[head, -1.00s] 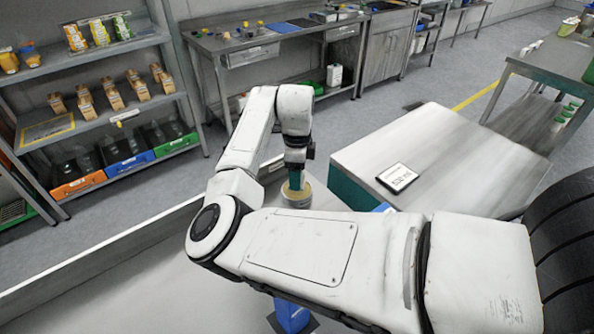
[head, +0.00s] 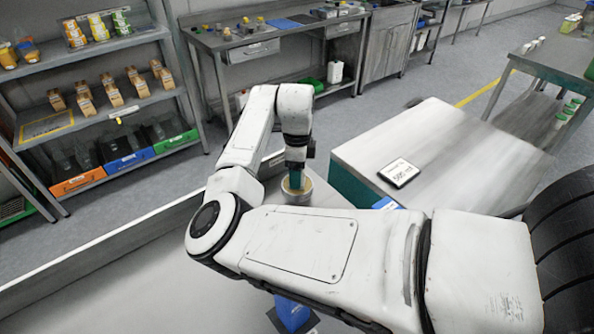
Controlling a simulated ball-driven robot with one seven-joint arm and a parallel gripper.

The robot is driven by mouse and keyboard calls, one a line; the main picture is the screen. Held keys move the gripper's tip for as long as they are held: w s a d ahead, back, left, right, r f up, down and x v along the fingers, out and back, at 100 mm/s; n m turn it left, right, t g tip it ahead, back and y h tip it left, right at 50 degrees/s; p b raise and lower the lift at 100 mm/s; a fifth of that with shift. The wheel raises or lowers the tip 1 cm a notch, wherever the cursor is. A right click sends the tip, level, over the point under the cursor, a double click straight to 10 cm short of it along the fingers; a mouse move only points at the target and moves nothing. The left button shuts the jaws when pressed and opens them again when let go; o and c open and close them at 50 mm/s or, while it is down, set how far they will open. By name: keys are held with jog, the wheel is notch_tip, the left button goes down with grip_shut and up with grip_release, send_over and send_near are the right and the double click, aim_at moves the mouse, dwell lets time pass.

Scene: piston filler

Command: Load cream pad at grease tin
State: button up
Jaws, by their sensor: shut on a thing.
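A round metal tin (head: 299,198), which looks like the grease tin, stands on the bench beyond my forearm. A yellowish-cream surface shows inside its rim. My gripper (head: 296,172) points straight down over the tin. The fingertips are small and mostly hidden.
A big steel-topped machine (head: 450,150) with a small display (head: 398,173) stands right of the tin. A blue item (head: 386,204) is at its near corner, and another blue object (head: 292,312) shows below my arm. Shelves (head: 90,100) and a workbench (head: 270,45) stand behind.

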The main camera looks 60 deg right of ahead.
jog(key=shift+f, duration=0.55)
dwell(1.5)
jog(key=shift+r+p, duration=2.8)
jog(key=shift+r, duration=0.75)
